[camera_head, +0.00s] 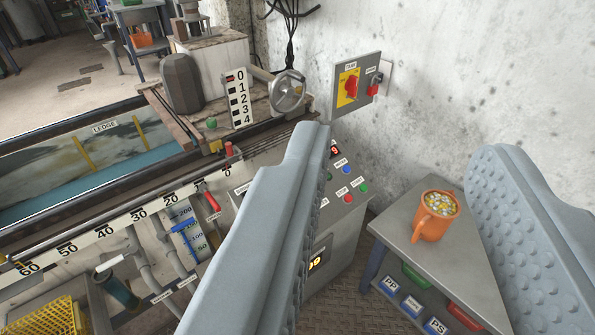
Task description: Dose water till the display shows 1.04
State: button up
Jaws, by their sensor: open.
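My gripper (402,155) is open, with one finger across the middle of the view and the other at the right edge; nothing is between the fingers. A grey control cabinet (343,235) stands behind the left finger. A lit display (316,262) on its front is partly hidden; I make out digits like "09", but not the full reading. Another lit display (335,150) on the sloped panel is mostly covered. Water (85,190) lies in the long tank at left. Along the tank's front are a red lever (212,201), a blue handle (183,226) and a white handle (110,263).
Coloured buttons (350,184) sit on the panel. A red switch (351,86) is on the wall box, and a handwheel (288,92) is behind the tank. An orange mug (436,216) with pale pieces stands on a grey table (400,222). A yellow basket (45,317) is lower left.

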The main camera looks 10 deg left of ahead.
grip_shut()
dwell(1.5)
